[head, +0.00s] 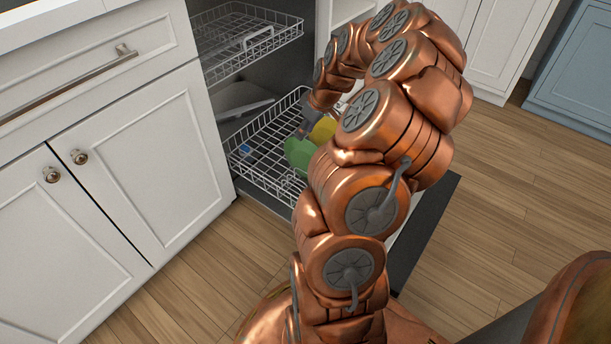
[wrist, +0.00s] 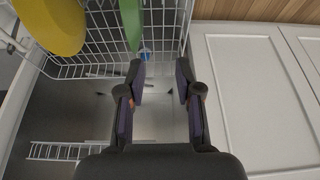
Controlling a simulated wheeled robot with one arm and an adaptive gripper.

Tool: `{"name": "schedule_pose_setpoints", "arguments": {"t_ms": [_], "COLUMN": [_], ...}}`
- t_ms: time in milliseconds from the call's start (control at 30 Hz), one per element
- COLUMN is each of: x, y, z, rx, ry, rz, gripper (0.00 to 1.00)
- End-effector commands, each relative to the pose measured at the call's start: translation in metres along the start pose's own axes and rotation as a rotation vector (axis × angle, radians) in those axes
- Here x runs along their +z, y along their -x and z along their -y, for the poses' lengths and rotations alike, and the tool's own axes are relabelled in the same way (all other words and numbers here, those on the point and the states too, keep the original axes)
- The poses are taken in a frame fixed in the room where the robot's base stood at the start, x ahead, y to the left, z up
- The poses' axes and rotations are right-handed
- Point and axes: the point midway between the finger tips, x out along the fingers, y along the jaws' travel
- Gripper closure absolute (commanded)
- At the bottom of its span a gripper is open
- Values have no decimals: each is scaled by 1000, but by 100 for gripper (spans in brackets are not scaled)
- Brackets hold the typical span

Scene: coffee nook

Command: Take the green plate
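The green plate (head: 299,154) stands on edge in the lower dishwasher rack in the head view, partly hidden by my arm. In the wrist view a narrow strip of the green plate (wrist: 132,22) shows edge-on at the top, just beyond the fingertips and a little left of the gap between them. My gripper (wrist: 160,76) is open and empty, with its fingers apart. In the head view my arm reaches over the rack and mostly hides the gripper.
A yellow dish (wrist: 52,22) stands left of the green plate in the wrist view. The white wire lower rack (head: 262,160) is pulled out; an upper rack (head: 238,42) hangs above it. White cabinets (head: 150,160) stand to the left. A small blue thing (head: 246,150) is in the rack.

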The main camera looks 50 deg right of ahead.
Motion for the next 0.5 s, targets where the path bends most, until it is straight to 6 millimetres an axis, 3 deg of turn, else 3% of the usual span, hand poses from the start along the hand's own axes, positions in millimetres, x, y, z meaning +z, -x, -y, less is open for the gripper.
{"name": "schedule_pose_setpoints", "arguments": {"t_ms": [33, 200, 367, 500], "x": [12, 28, 30, 30], "y": [-15, -28, -38, -57], "z": [-12, -32, -35, -34], "rx": [10, 33, 36, 33], "ry": [-10, -19, -19, -18], "rz": [-4, -7, -7, -7], "gripper": [66, 66, 66, 66]}}
